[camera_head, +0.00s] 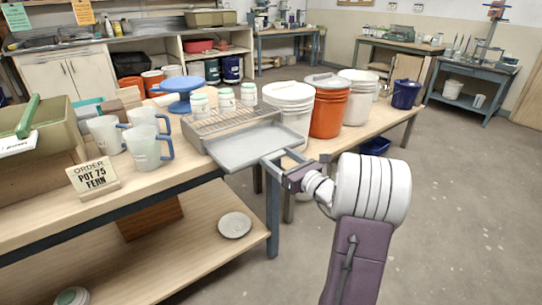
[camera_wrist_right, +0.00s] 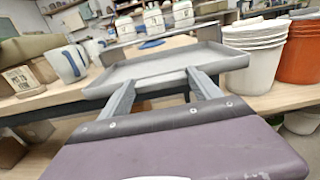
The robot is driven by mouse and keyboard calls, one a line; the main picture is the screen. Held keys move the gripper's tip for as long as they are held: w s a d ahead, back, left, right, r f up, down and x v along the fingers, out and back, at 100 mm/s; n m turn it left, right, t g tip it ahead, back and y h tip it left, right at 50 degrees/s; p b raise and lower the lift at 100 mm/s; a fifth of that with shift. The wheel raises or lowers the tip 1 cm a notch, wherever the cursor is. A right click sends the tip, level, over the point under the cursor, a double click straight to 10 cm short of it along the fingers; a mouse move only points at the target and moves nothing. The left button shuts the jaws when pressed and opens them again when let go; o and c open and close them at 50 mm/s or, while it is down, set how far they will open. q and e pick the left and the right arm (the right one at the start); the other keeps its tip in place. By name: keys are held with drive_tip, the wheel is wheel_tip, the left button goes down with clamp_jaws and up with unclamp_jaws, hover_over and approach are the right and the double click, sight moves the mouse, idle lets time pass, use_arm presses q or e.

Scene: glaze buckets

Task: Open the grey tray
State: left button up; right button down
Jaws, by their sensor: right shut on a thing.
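The grey tray (camera_head: 250,148) is a shallow flat drawer under a wire-topped rack (camera_head: 228,118) on the wooden bench. It sticks out of the rack's front, past the bench's front edge. It looks empty and level. My right gripper (camera_head: 284,158) is at the tray's front right edge, with a finger on either side of the gripped part, and is shut on it. In the right wrist view the tray (camera_wrist_right: 165,66) lies straight ahead, between and beyond the fingers (camera_wrist_right: 160,84). The exact contact is hard to see. My left gripper is not in view.
Small jars (camera_head: 226,98) stand on the rack. White buckets (camera_head: 290,104) and an orange bucket (camera_head: 328,112) stand close on the right. Measuring jugs (camera_head: 147,150) and an order sign (camera_head: 94,176) are on the left. The floor in front is clear.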

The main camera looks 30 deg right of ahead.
drive_tip(key=shift+s+d, duration=0.1)
drive_tip(key=shift+s, duration=0.15)
drive_tip(key=shift+c, duration=0.6)
unclamp_jaws()
drive_tip(key=s+p, duration=0.2)
drive_tip(key=s, duration=0.7)
drive_tip(key=shift+d, duration=0.3)
